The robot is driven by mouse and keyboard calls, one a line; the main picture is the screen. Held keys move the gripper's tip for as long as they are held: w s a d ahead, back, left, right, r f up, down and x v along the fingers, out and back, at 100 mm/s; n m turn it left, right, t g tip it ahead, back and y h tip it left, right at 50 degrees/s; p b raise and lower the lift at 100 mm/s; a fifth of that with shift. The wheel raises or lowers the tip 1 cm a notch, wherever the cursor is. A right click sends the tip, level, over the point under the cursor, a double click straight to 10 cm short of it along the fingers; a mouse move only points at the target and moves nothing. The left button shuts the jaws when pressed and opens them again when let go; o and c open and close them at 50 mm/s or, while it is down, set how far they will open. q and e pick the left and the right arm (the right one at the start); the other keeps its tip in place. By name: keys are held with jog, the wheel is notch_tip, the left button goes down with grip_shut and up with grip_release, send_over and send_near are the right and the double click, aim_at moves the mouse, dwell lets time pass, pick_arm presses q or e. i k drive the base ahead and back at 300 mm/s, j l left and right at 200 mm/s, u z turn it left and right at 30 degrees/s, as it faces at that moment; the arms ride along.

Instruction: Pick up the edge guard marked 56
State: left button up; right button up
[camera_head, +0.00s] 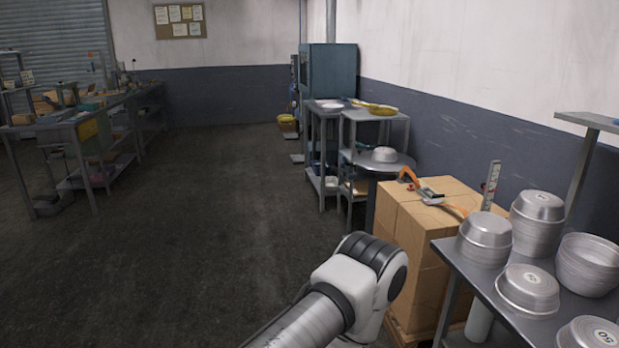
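I cannot make out an edge guard marked 56 in the head view. An upright narrow grey strip (491,184) with reddish marks stands behind the boxes and pans at the right; its marks are too small to read, and I cannot tell what it is. A link of one of my arms (352,288) reaches in from the bottom middle. Neither gripper shows in the head view.
A metal table (468,268) at the right holds several stacked round pans (537,222). Cardboard boxes (420,228) stand beside it with an orange-handled tool (430,192) on top. Shelving and a round table are beyond. Open dark floor (190,230) lies left, with workbenches at far left.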

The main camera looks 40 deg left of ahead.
aim_at(404, 180)
jog(key=u, duration=1.15)
jog(key=i+u, duration=0.25)
jog(key=i, duration=1.65)
jog(key=i+j+z, duration=0.15)
jog(key=i+z, duration=0.3)
jog(key=i+j+z, duration=0.35)
jog(key=i+z, duration=0.15)
jog(key=i, duration=0.15)
jog(key=i+j+z, duration=0.45)
jog(key=i+j, duration=0.05)
jog(key=j, duration=0.05)
